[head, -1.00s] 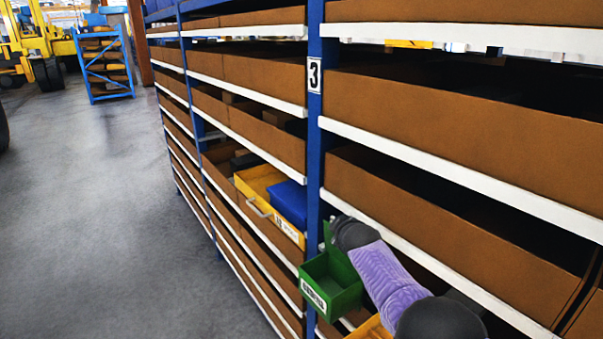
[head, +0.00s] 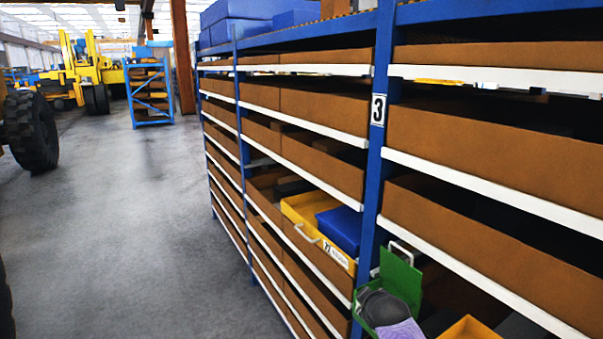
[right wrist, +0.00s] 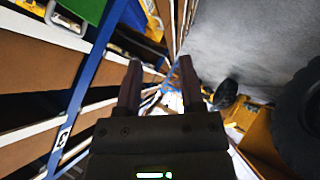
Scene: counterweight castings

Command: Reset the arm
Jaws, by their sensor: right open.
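My right gripper (right wrist: 160,62) shows in the right wrist view with its two dark fingers apart and nothing between them. Behind it lie shelf fronts, a blue post and the grey floor. The head view does not show the right gripper's fingers. My left gripper is in neither view.
A blue-framed shelf rack with brown bins (head: 322,112) fills the right side. A yellow bin (head: 304,212) with a blue box (head: 342,229) juts out. Open grey floor (head: 120,230) lies left. A large tyre (head: 32,130) and yellow vehicle (head: 85,70) stand beyond.

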